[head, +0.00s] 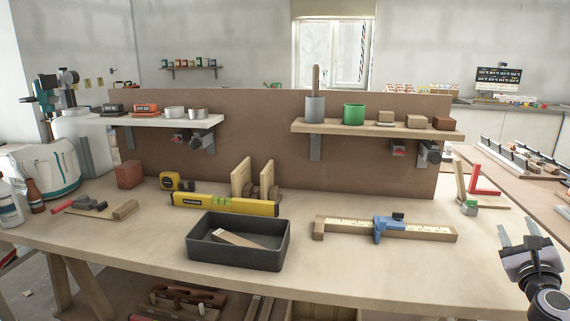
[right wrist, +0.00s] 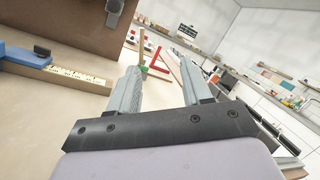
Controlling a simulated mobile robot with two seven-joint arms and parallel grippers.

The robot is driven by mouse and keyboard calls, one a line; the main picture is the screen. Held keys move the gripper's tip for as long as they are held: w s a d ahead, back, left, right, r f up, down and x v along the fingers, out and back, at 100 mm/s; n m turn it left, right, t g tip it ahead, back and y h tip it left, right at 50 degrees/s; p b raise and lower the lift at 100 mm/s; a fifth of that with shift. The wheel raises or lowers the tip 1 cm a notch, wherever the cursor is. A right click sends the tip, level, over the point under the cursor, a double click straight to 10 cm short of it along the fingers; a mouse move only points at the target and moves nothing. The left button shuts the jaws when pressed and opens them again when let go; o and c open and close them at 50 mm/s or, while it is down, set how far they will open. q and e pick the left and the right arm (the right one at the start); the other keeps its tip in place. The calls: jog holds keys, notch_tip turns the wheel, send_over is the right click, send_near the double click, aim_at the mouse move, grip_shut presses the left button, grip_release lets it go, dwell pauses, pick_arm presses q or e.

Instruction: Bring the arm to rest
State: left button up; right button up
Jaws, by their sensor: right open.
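My right gripper (head: 518,233) is at the right edge of the head view, above the right end of the workbench (head: 350,275). Its two fingers are spread apart with nothing between them. In the right wrist view the open fingers (right wrist: 160,85) point toward the far right end of the bench. My left gripper is not in view.
A black tray (head: 237,262) holding a wooden piece stands at the bench front. A wooden gauge with a blue slider (head: 390,222) lies right of it. A small green-topped item (head: 469,208) and red square (head: 484,190) are beyond my right gripper. Bare bench lies between.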

jog(key=s+d+r+n, duration=0.2)
jog(key=d+r, duration=0.5)
jog(key=s+a+f+m+g+y, duration=0.1)
jog(key=s+a+f+m+y, duration=0.15)
jog(key=a+f+m, duration=0.4)
jog(key=s+a+f+m+g+y, duration=0.1)
jog(key=s+f+m+g, duration=0.15)
jog(key=f, duration=0.65)
jog(key=s+a+f+m+g+y, duration=0.1)
jog(key=s+a+f+m+y, duration=0.1)
jog(key=s+a+f+m, duration=0.4)
jog(key=s+a+f+m+g+y, duration=0.25)
jog(key=s+a+f+m, duration=0.25)
jog(key=s+f+m, duration=0.25)
jog(key=s+a+f+m+g+y, duration=0.1)
jog(key=s+a+f+m+g, duration=0.25)
jog(key=s+f+m, duration=0.4)
jog(key=s+a+f+m+t, duration=0.15)
jog(key=a+m, duration=0.65)
jog(key=a, duration=0.9)
jog(key=shift+m+y, duration=0.3)
jog(key=shift+y, duration=0.1)
notch_tip(320, 180, up, 5)
jog(key=p, duration=0.5)
jog(key=shift+s+r, duration=0.1)
